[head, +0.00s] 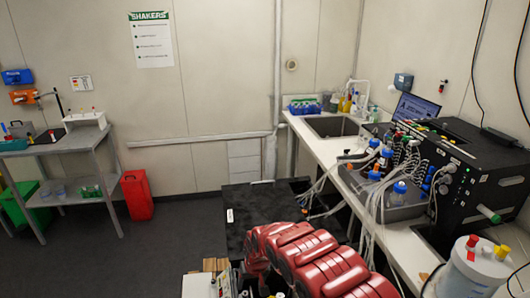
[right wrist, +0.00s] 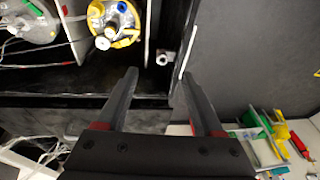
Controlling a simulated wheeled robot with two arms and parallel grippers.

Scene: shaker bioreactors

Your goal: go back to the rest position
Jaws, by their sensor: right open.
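My right arm, red and segmented, reaches in from the lower right of the head view, over the area in front of the black box (head: 262,215). In the right wrist view my right gripper (right wrist: 159,74) shows two dark fingers standing well apart, with nothing between them. Beyond the fingertips are a yellow-topped vessel (right wrist: 115,18) and a grey round vessel lid (right wrist: 30,20), apart from the gripper. My left gripper does not show in either view.
A bench (head: 318,145) with a sink, bottles, tubing and a black bioreactor unit (head: 475,180) runs along the right. A grey shelf table (head: 75,145) and a red bin (head: 137,194) stand at the left. The floor (head: 130,255) between is clear.

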